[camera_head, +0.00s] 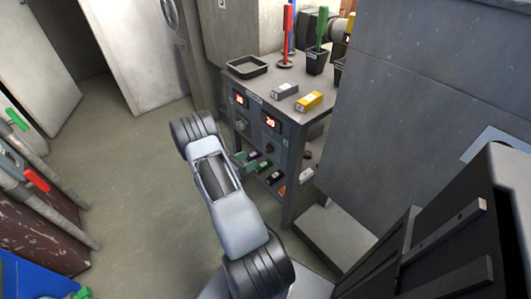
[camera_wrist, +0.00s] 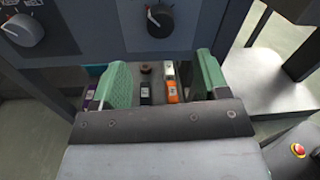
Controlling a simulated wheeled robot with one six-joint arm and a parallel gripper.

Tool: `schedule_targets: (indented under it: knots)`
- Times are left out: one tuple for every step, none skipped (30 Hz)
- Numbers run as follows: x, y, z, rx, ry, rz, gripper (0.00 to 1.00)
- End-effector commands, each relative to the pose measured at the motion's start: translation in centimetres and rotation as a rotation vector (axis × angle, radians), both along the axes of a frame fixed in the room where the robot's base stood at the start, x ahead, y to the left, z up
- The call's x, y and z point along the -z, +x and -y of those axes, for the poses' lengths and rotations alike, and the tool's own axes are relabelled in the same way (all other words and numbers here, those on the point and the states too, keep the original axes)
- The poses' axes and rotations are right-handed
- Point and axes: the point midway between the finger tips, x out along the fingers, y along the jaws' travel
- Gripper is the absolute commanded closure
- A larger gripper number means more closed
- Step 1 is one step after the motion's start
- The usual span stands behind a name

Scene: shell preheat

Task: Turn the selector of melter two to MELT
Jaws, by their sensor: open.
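Small lettering by the knobs is too small to read, so I cannot tell which is melter two.
The bench top (camera_head: 262,91) holds a dark tray (camera_head: 247,67), a grey block (camera_head: 285,91) and a yellow block (camera_head: 309,101). Small items, including an orange one (camera_wrist: 171,91), lie on a lower shelf. A large grey cabinet (camera_head: 410,100) stands right.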

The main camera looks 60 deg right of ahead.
Motion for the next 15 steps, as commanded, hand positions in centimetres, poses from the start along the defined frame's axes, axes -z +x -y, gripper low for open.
schedule_targets:
  knots:
    - [0.1,-0.6,1.0,0.005,0.000,0.001,0.32]
    - [0.1,-0.8,1.6,0.005,0.001,0.001,0.32]
    - [0.1,-1.1,2.3,0.005,0.001,0.001,0.32]
    - [0.1,-1.3,2.8,0.004,0.001,0.000,0.32]
    - [0.1,-1.5,3.3,0.004,0.001,0.000,0.32]
    - [0.1,-1.8,4.0,0.004,0.001,0.000,0.32]
    - [0.1,-1.9,4.4,0.004,0.001,0.000,0.32]
    - [0.1,-2.1,4.9,0.005,0.001,0.000,0.32]
    - [0.1,-2.3,5.4,0.003,0.001,0.001,0.32]
    - [0.1,-2.5,5.8,0.003,0.001,0.001,0.32]
    - [0.1,-2.7,6.2,0.003,0.001,0.001,0.32]
    - [0.1,-2.8,6.6,0.002,0.001,0.002,0.32]
    - [0.1,-2.9,6.9,0.002,0.001,0.002,0.32]
    - [0.1,-3.0,7.2,0.003,0.001,0.001,0.32]
    - [0.1,-3.1,7.5,0.002,0.001,0.002,0.32]
